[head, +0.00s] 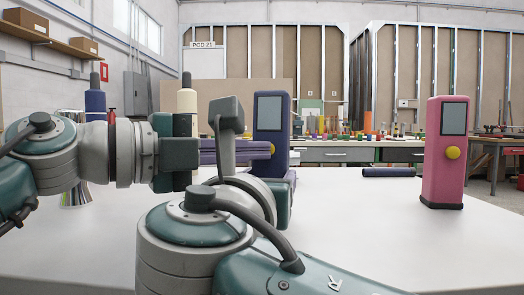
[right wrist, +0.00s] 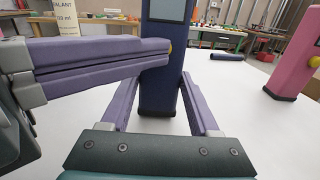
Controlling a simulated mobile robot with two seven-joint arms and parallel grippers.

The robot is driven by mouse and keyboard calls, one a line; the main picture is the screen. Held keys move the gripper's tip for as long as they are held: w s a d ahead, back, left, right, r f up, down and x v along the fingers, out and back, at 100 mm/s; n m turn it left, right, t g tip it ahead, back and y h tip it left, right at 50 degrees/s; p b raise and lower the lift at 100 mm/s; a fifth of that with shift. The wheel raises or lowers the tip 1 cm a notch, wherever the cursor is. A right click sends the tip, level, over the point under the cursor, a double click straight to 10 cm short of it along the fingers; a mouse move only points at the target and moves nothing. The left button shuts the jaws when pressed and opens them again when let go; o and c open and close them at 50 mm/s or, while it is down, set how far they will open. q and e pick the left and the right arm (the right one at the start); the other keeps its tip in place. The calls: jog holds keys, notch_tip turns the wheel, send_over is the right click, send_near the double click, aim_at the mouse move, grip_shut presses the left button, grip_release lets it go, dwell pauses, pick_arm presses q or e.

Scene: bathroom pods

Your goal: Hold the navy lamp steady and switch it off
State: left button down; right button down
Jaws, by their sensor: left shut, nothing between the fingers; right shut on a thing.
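The navy lamp (head: 271,112) stands upright on the white table, with a grey panel on its upper front. It also shows in the right wrist view (right wrist: 160,85). A sliver of its yellow button (head: 272,148) shows at the left gripper's tips. My left gripper (head: 268,150) is shut and empty, its purple fingers reaching in from the left, the tips at the button and seemingly touching it. My right gripper (right wrist: 160,98) is shut on the lamp's lower body, one finger on each side. In the head view my right arm hides most of that grip.
A pink device (head: 446,140) with a yellow button stands on the right. A dark cylinder (head: 388,172) lies behind, between the two. A cream sealant tube (head: 187,103) and a navy tube (head: 95,102) stand at the left, partly behind my left arm. The table's right front is clear.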

pick_arm(q)
jog(key=s, duration=0.2)
jog(key=s+a, duration=0.1)
jog(key=s, duration=0.1)
pick_arm(e)
jog(key=shift+s+a+f, duration=0.1)
jog(key=shift+s+a, duration=0.05)
pick_arm(q)
jog(key=v, duration=0.9)
jog(key=shift+s+a+r, duration=0.25)
jog(key=shift+a, duration=0.05)
pick_arm(e)
jog(key=shift+f, duration=0.1)
jog(key=shift+c, duration=0.2)
grip_release()
